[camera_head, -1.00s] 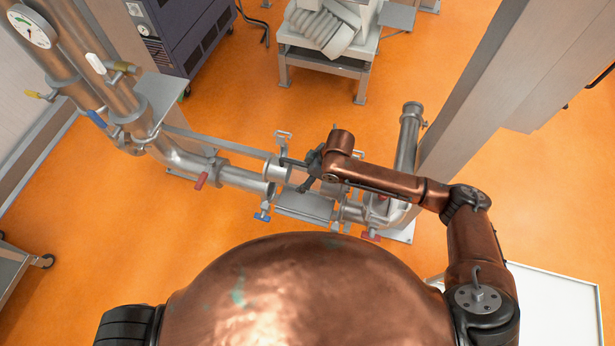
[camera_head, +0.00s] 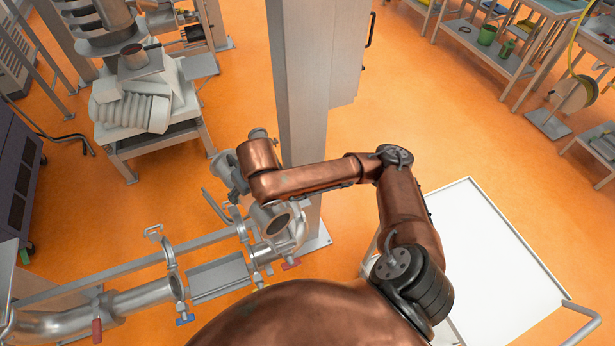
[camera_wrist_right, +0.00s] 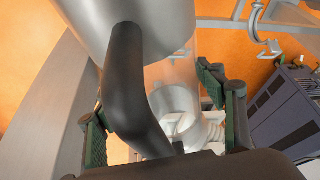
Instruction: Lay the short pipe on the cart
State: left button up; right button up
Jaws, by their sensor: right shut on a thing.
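The short pipe (camera_head: 273,221) is a grey metal tube in my right gripper (camera_head: 226,172), partly hidden by the copper wrist in the head view. Its open end faces toward me, near the upright pipe at the end of the pipe run. In the right wrist view a large grey metal cylinder, which looks like the held pipe (camera_wrist_right: 170,20), fills the top, and the green-padded fingers of the right gripper (camera_wrist_right: 165,125) stand either side below it. The cart (camera_head: 490,265) has a white, empty top and a grey handle, at the lower right. My left gripper is out of view.
A tall grey column (camera_head: 300,80) stands just behind the right gripper. The fixed pipe run (camera_head: 140,303) with its clamps and rails lies at the lower left. A machine with a ribbed hose (camera_head: 130,110) stands upper left. Orange floor is open behind the cart.

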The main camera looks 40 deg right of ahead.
aim_at(472, 251)
jog(key=z, duration=0.5)
jog(key=k, duration=0.6)
jog(key=z, duration=1.35)
jog(key=i, duration=0.7)
jog(key=z, duration=0.55)
